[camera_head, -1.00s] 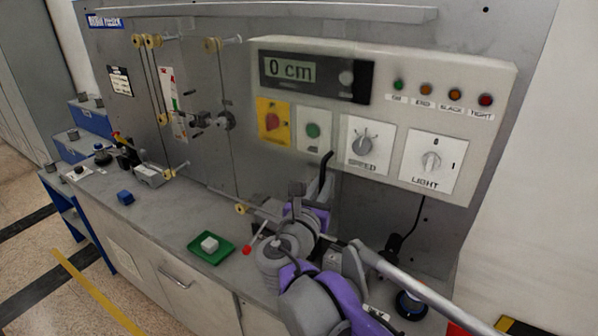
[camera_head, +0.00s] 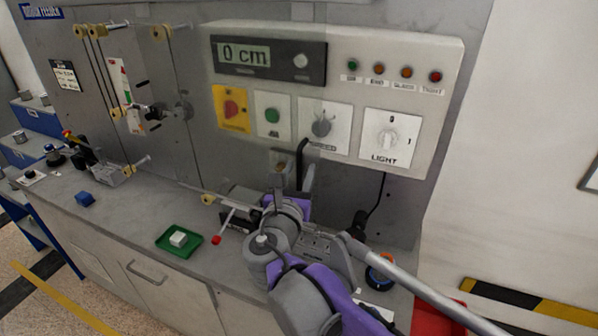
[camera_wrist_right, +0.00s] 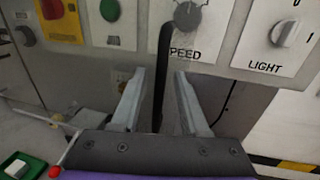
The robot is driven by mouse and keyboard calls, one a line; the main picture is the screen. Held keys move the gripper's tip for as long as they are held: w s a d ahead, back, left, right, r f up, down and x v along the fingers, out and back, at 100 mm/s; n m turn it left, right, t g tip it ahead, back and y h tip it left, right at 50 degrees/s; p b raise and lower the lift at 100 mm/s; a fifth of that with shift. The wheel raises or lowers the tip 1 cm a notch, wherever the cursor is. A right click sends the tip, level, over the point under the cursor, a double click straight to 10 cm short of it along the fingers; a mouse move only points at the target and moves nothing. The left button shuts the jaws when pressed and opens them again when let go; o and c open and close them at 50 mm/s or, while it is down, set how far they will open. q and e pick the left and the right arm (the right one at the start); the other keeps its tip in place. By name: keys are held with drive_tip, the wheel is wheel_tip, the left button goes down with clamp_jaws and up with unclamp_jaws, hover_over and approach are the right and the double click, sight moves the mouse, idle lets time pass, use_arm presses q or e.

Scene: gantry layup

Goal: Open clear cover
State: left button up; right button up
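My right gripper (camera_head: 285,186) is in front of the wall below the control panel. In the right wrist view its two fingers (camera_wrist_right: 160,75) stand apart with a gap between them. A black curved strip (camera_wrist_right: 158,95) rises between them, reaching up towards the SPEED label; I cannot tell whether anything touches it. A small pale, see-through-looking box (camera_head: 284,160) sits on the wall just below the panel, behind the gripper. It may be the clear cover; its edges are hard to make out, and the gripper partly hides it. My left gripper is not in view.
The control panel (camera_head: 440,110) carries a display, knobs and lamps above the gripper. A red-tipped lever (camera_head: 216,239) is close to the gripper.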

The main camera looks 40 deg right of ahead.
drive_tip(key=v, duration=1.1)
drive_tip(key=shift+b, duration=0.35)
drive_tip(key=shift+d+f, duration=0.1)
drive_tip(key=s+a+f+m+g+y, duration=0.1)
drive_tip(key=s+f+m+g+y, duration=0.15)
drive_tip(key=f+m, duration=0.5)
drive_tip(key=s+a+f+m+g+y, duration=0.15)
drive_tip(key=f+m+y, duration=0.25)
drive_tip(key=f, duration=0.7)
drive_tip(key=s+a+f+m+y, duration=0.1)
drive_tip(key=a+f+m+y, duration=0.7)
drive_tip(key=m, duration=0.5)
wheel_tip(320, 180, down, 3)
drive_tip(key=a, duration=0.2)
drive_tip(key=shift+s+a+r+g, duration=0.15)
drive_tip(key=shift+s+a+g, duration=0.05)
drive_tip(key=shift+a+g, duration=0.1)
drive_tip(key=shift+d+y, duration=0.1)
drive_tip(key=shift+y, duration=0.15)
